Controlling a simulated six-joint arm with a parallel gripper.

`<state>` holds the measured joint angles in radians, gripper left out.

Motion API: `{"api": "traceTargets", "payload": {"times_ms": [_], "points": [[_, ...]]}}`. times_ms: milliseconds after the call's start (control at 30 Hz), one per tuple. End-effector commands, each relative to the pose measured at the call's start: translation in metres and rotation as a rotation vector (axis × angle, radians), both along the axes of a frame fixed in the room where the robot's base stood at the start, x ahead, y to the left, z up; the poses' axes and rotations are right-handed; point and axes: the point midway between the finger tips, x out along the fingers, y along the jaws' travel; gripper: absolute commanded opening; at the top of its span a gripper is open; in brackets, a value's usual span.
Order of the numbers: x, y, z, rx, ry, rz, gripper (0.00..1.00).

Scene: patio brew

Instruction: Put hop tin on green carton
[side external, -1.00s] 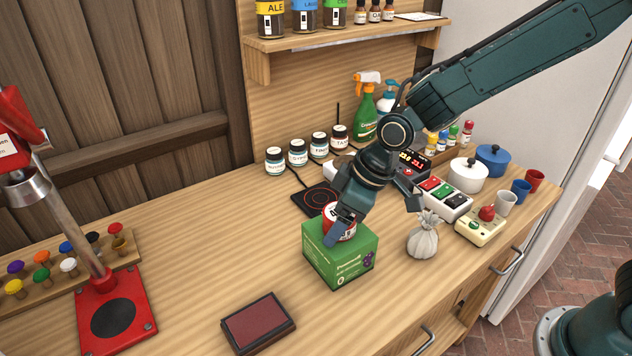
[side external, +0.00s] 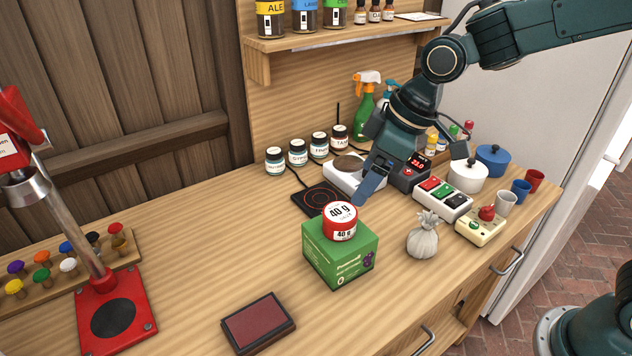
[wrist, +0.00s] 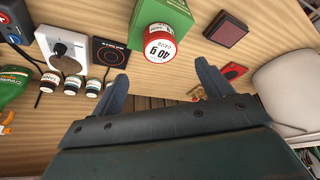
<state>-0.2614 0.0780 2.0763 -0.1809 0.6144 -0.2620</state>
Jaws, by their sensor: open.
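The hop tin (side external: 340,222) is red and white with a "40 g" label. It stands upright on top of the green carton (side external: 338,262), and in the wrist view the tin (wrist: 158,44) also shows against the carton (wrist: 172,14). My gripper (side external: 374,188) is above and behind the tin, clear of it. In the wrist view my gripper (wrist: 163,85) has its two fingers wide apart with nothing between them.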

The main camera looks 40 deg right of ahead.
Motion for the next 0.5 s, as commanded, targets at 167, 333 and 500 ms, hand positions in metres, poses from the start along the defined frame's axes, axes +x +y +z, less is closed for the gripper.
{"api": "traceTargets", "payload": {"times_ms": [167, 333, 500], "points": [[-0.0027, -0.0022, 0.0076, 0.0, 0.0, -0.001, 0.78], [-0.0031, -0.0024, 0.0085, 0.0, 0.0, -0.001, 0.78], [-0.003, -0.0024, 0.0085, 0.0, 0.0, -0.001, 0.78]]}}
